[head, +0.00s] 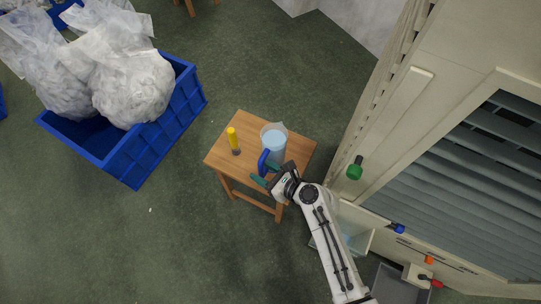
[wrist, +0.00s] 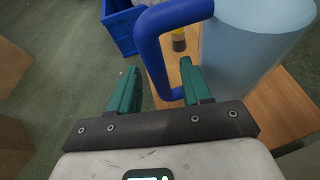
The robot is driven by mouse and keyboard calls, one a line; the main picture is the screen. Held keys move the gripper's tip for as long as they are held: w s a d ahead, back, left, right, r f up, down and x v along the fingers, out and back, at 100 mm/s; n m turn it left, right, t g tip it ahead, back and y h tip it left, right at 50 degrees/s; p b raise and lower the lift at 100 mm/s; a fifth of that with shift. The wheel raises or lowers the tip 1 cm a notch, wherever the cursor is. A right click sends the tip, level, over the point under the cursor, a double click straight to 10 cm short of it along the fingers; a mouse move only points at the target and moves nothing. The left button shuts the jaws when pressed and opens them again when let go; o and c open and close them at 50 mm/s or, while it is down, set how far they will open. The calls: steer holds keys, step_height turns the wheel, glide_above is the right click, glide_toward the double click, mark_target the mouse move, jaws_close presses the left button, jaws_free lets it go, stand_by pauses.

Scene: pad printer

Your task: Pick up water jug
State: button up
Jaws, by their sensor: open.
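The water jug (head: 273,142) stands on a small wooden stool (head: 222,156). It is clear with light blue contents and has a dark blue handle (head: 263,162) on its near left side. In the wrist view the jug body (wrist: 255,45) is at the upper right and its blue handle (wrist: 150,45) reaches down toward the fingers. My gripper (head: 268,181) is at the stool's near edge by the handle. Its green fingers (wrist: 158,85) are open, with the handle's lower part at or just beyond the gap between them. I cannot tell whether they touch it.
A yellow bottle-like object (head: 232,138) stands left of the jug. A blue crate (head: 125,165) with white bags is at the upper left. A large beige machine (head: 440,110) with coloured knobs stands close on the right. Green floor is free at the lower left.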

steer(key=shift+w+a+f, duration=0.25)
steer(key=shift+w+a, duration=0.1)
steer(key=shift+a, duration=0.15)
steer(key=shift+c, duration=0.4)
jaws_close()
stand_by(0.6)
steer(key=shift+w+r, duration=0.1)
